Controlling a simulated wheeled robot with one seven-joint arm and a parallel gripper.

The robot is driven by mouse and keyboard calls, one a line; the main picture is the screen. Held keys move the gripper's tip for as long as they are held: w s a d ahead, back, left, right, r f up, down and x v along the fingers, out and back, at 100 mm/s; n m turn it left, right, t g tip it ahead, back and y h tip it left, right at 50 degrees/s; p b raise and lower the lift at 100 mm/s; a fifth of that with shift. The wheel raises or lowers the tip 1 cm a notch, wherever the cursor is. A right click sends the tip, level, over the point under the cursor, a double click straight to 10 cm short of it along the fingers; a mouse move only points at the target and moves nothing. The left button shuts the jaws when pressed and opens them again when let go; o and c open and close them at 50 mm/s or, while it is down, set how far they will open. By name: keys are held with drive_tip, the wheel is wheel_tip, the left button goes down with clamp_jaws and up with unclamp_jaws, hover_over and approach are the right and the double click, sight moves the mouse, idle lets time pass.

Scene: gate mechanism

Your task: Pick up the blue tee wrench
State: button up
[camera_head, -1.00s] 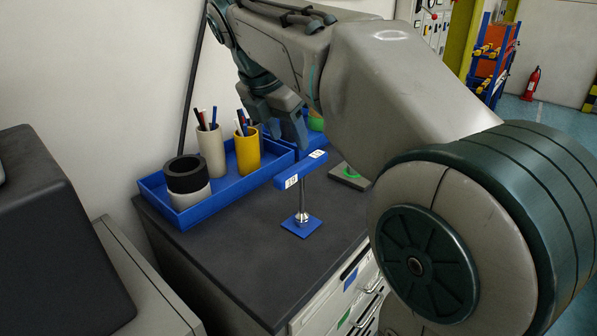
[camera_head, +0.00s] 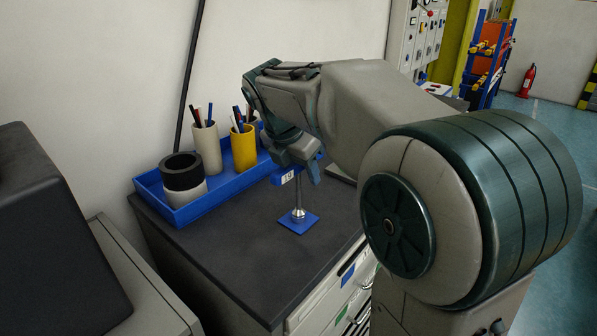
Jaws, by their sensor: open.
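The blue tee wrench (camera_head: 298,200) stands upright on a small blue square base (camera_head: 298,222) on the dark cabinet top. Its blue crossbar (camera_head: 285,177) carries a white label, and a thin metal shaft runs down to the base. My gripper (camera_head: 302,172) is at the crossbar, with its fingers pointing down around or just beside it. The gripper is open. It hides the right part of the crossbar, and I cannot tell whether the fingers touch it.
A blue tray (camera_head: 222,186) behind and left of the wrench holds a yellow cup (camera_head: 244,148) and a beige cup (camera_head: 207,148) with pens, and a black-and-grey round container (camera_head: 184,178). The cabinet top (camera_head: 240,245) in front is clear.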

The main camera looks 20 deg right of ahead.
clamp_jaws()
drive_tip(key=shift+r, duration=0.1)
